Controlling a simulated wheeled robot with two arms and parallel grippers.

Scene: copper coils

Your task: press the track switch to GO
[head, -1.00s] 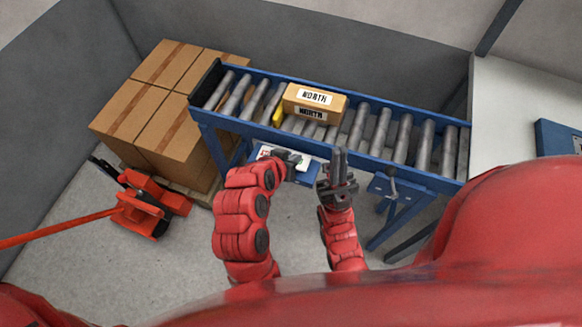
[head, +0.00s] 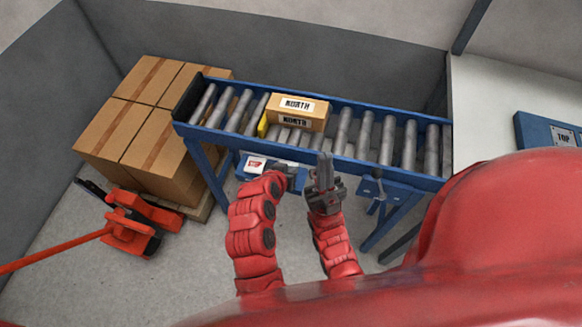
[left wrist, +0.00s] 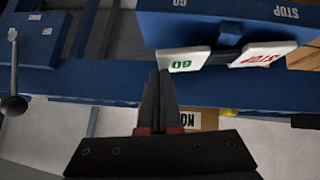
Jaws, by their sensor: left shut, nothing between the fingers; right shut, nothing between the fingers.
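The track switch is a blue box (head: 245,171) on the near side of the conveyor. Its white STOP paddle (head: 256,164) shows in the head view, while my left gripper (head: 290,172) covers the other end. In the left wrist view, the white GO paddle (left wrist: 182,62) with green letters sits beside the STOP paddle (left wrist: 262,54) with red letters. My shut left fingertips (left wrist: 160,72) are at the outer edge of the GO paddle; I cannot tell whether they touch it. My right gripper (head: 324,168) is shut and empty, to the right of the switch.
A carton marked NORTH (head: 298,112) lies on the roller conveyor (head: 390,140), beside a yellow piece (head: 263,124). A lever (head: 379,188) is mounted right of my grippers. Stacked cartons (head: 140,130) and a red pallet jack (head: 135,225) stand left.

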